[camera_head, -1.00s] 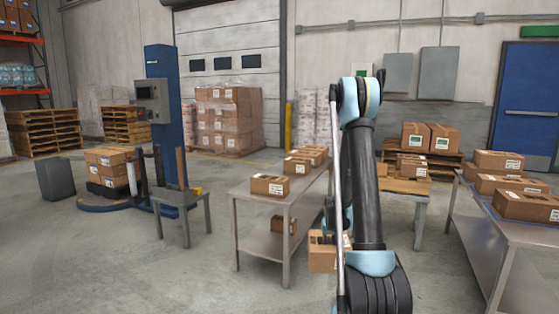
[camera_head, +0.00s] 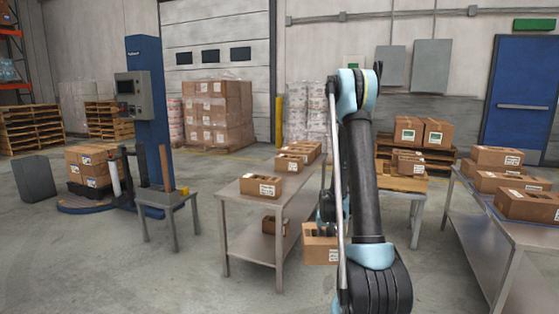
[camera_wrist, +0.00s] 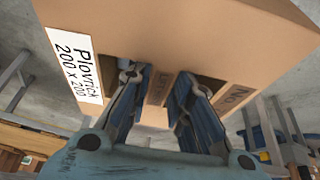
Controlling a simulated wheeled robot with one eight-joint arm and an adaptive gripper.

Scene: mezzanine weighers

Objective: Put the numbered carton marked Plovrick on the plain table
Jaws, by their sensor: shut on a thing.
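The Plovrick carton (camera_wrist: 190,40) is a brown box with a white label reading "Plovrick 200 x 200" in the wrist view. My gripper (camera_wrist: 160,92) is shut on it, its two blue-grey fingers at the dark slots in the carton. In the head view, the held carton (camera_head: 319,252) hangs in the air beside the central metal table, partly behind my arm. A small bare-topped grey table (camera_head: 166,201) stands at left, with an upright post and a small yellow item at its far edge. The pictures do not confirm which table is the plain one.
The central metal table (camera_head: 245,203) bears several cartons, with another on its lower shelf. Open floor lies at front left.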

